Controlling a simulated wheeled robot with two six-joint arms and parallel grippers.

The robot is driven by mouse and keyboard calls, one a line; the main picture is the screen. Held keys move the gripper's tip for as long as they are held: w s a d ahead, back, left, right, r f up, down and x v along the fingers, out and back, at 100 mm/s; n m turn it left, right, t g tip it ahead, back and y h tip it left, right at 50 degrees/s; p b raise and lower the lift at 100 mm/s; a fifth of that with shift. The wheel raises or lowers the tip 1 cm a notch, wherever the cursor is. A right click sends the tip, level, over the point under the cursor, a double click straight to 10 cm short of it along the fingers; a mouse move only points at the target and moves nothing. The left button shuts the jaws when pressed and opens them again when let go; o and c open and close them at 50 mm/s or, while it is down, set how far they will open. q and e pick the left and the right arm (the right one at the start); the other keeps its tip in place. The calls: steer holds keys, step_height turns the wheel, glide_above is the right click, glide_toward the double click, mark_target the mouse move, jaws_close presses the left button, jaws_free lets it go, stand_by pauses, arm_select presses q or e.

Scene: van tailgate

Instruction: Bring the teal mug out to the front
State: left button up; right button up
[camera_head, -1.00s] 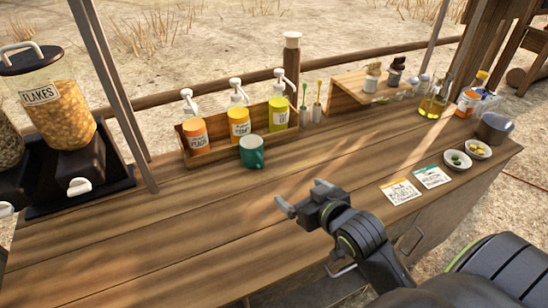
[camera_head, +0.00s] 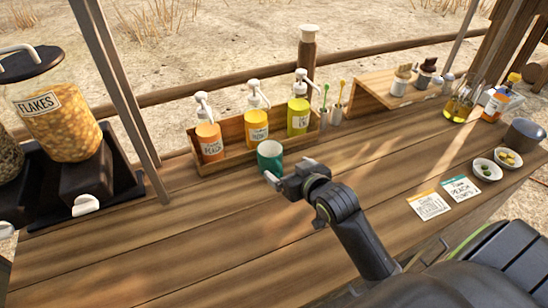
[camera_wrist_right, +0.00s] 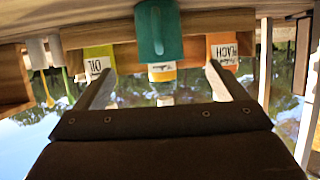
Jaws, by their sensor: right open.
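The teal mug (camera_head: 270,158) stands upright on the wooden counter in the head view, just in front of the bottle rack. It also shows in the right wrist view (camera_wrist_right: 158,32), ahead of the fingers and between their lines. My right gripper (camera_head: 288,172) is open and empty, right at the near side of the mug. Its fingertips partly overlap the mug's lower edge in the head view; I cannot tell whether they touch it. In the right wrist view its two fingers (camera_wrist_right: 162,82) are spread apart. My left gripper is not in view.
Behind the mug a wooden rack (camera_head: 228,130) holds three pump bottles. Cards (camera_head: 428,205) and two small bowls (camera_head: 487,169) lie to the right. A flakes dispenser (camera_head: 62,115) stands at the left. The counter's front left (camera_head: 150,240) is clear.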

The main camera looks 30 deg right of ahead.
mark_target(277, 161)
steer(key=x, duration=0.8)
steer(key=shift+w, duration=0.1)
steer(key=shift+w+f, duration=0.25)
steer(key=shift+w, duration=0.35)
steer(key=shift+w+f, duration=0.1)
steer(key=shift+w, duration=0.1)
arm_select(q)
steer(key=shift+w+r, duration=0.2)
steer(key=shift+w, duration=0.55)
